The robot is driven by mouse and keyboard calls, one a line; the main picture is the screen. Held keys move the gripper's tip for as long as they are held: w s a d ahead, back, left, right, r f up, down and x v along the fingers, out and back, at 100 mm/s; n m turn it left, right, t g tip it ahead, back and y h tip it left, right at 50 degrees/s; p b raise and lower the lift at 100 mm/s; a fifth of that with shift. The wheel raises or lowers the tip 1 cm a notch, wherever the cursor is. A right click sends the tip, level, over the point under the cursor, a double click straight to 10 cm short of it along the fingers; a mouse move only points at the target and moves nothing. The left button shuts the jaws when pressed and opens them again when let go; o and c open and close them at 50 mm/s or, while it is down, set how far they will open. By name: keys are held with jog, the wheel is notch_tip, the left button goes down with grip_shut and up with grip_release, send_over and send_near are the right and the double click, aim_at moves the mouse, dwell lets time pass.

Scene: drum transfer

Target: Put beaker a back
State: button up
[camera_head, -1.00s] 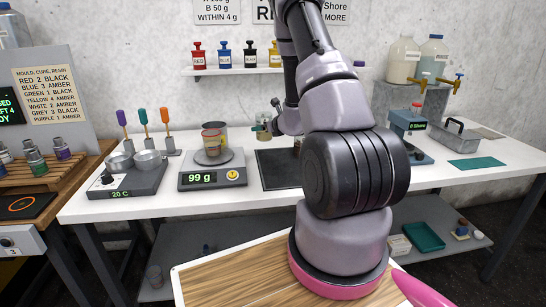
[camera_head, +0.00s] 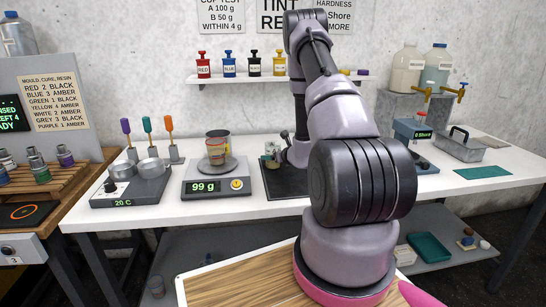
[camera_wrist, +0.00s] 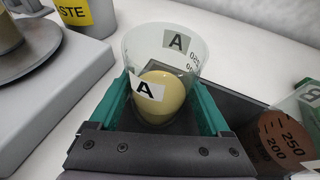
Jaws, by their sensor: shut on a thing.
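Beaker A (camera_wrist: 188,57) is clear, with "A" labels and pale yellow liquid low inside. In the wrist view it stands between the two teal fingers of my gripper (camera_wrist: 168,100), which is shut on it. In the head view my gripper (camera_head: 271,160) is low over the left part of the dark mat (camera_head: 285,184), just right of the scale; my arm hides part of this area. I cannot tell whether the beaker's base touches the mat. Beaker B (camera_wrist: 284,138), with brown contents, is close by at the right in the wrist view.
The scale (camera_head: 217,187) reads 99 g and bears a cup (camera_head: 216,154). A grey waste container (camera_wrist: 88,26) with a yellow label stands behind it. A hot plate (camera_head: 130,190) with two metal pots is further left. Another device (camera_head: 413,130) stands right of my arm.

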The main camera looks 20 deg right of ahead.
jog(key=shift+f, duration=0.15)
jog(key=o, duration=1.5)
